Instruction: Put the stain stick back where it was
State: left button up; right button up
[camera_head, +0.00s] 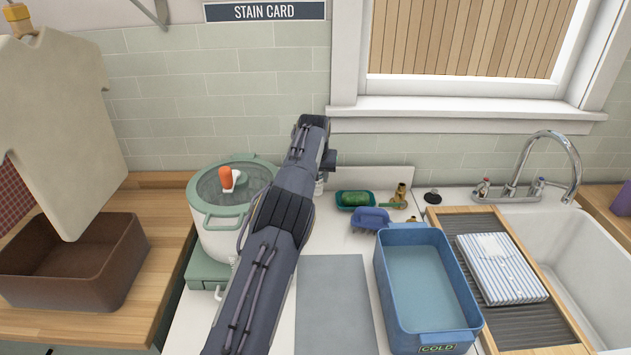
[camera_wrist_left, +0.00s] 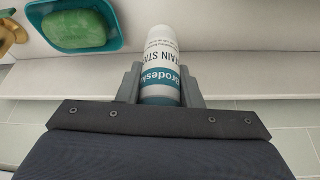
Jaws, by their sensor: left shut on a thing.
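The stain stick (camera_wrist_left: 161,62), a white and teal tube with lettering, is between the fingers of my left gripper (camera_wrist_left: 160,84) in the left wrist view. The gripper is shut on it. In the head view my left arm reaches to the back of the counter, near the low backsplash, between the pot and the soap dish. There the forearm and wrist mostly hide the gripper and the stick. I cannot tell whether the stick's base touches the counter. My right gripper is not in view.
A green soap bar (camera_head: 355,199) lies in a teal dish (camera_head: 341,205), beside a blue brush (camera_head: 371,216) and brass fittings (camera_head: 400,197). A lidded pot (camera_head: 212,222) stands left. A blue COLD basin (camera_head: 386,283) and grey mat (camera_head: 335,305) are in front.

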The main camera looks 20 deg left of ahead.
pick_arm(q)
jog(key=shift+w+a+f+p, duration=0.4)
jog(key=shift+a+f, duration=0.2)
jog(key=shift+f, duration=0.15)
notch_tip(320, 180, down, 3)
jog(key=shift+f, duration=0.1)
jog(key=shift+f, duration=0.1)
jog(key=o, duration=1)
jog(key=shift+c, duration=0.2)
